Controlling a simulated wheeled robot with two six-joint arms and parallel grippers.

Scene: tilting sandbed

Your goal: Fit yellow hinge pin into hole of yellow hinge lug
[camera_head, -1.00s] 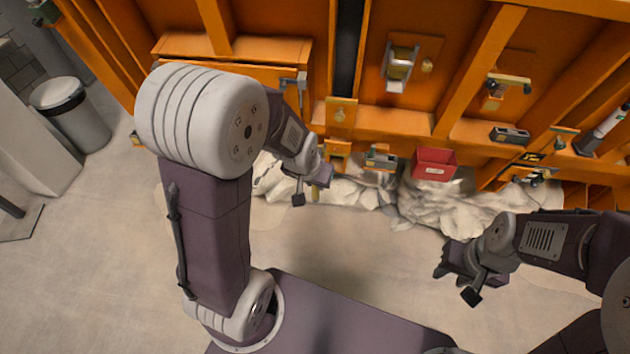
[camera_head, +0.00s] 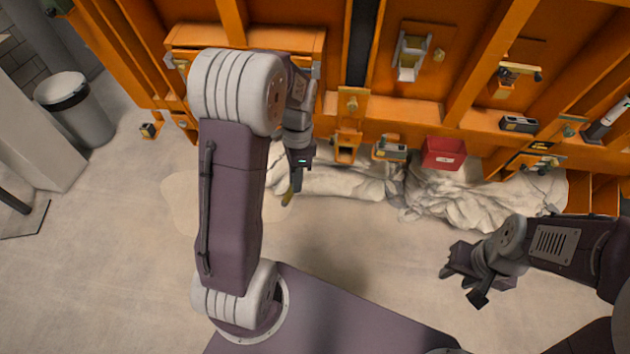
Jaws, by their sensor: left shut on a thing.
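My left gripper (camera_head: 292,185) is shut on a small yellow piece (camera_head: 287,198), which looks like the yellow hinge pin. It hangs below the jaws, slightly tilted, above the floor in front of the pale heap. The gripper partly hides it. A yellow-orange bracket (camera_head: 346,147) on the lower edge of the orange frame may be the yellow hinge lug; its hole is too small to make out. The pin is apart from it, lower and to its left. My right gripper (camera_head: 465,279) is open and empty at the right, above the floor.
The orange frame (camera_head: 405,107) spans the back, with several fittings. A red bin (camera_head: 443,153) and a small grey-topped fitting (camera_head: 389,148) sit along its lower edge. Pale crumpled heaps (camera_head: 480,200) lie below. A waste bin (camera_head: 78,112) stands at left. Central floor is clear.

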